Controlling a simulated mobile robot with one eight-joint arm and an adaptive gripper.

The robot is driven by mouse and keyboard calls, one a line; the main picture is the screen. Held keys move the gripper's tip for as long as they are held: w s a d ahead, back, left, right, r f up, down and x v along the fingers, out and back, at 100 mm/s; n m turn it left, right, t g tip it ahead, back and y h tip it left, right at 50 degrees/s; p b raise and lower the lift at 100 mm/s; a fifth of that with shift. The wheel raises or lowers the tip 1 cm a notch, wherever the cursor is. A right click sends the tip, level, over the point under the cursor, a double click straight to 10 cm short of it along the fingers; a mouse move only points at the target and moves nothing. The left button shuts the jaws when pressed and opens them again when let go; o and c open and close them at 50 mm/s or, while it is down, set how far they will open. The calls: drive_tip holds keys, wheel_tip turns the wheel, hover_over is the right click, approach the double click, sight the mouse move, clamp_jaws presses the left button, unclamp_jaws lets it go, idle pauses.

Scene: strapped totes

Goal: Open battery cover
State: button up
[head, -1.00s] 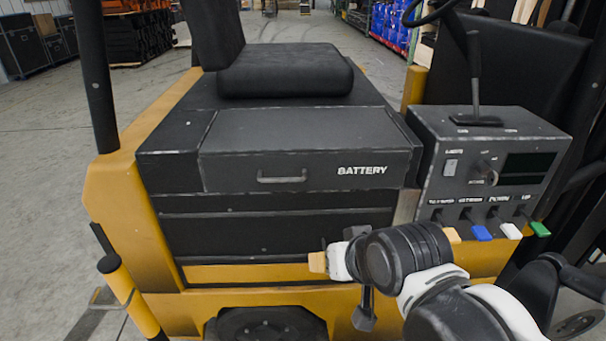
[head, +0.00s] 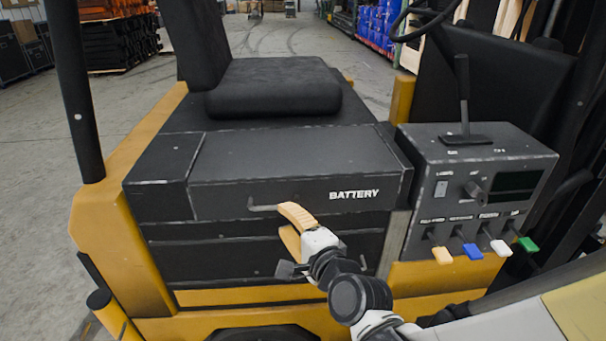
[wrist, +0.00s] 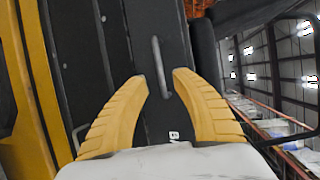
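The black battery cover (head: 345,180), marked BATTERY, is closed on the yellow and black vehicle, in front of the seat. Its grey bar handle (head: 262,207) is on the front face, left of the lettering. My gripper (head: 284,218) is at the front of the cover by the right end of the handle, its yellow fingers apart. In the wrist view the handle (wrist: 158,65) lies just beyond and between the open fingertips (wrist: 163,80). The fingers do not visibly grip it. In the head view a finger hides the handle's right end.
A black seat (head: 275,88) stands behind the cover. A control box (head: 475,180) with a lever and coloured switches stands close on the right. A dark post (head: 75,90) rises at the left. Open floor (head: 45,180) lies left of the vehicle.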

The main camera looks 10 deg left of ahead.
sight(275, 206)
drive_tip(key=b+x, duration=0.1)
drive_tip(key=x, duration=0.5)
drive_tip(key=shift+w+a, duration=0.25)
drive_tip(key=shift+w, duration=0.05)
drive_tip(key=shift+c, duration=0.5)
clamp_jaws()
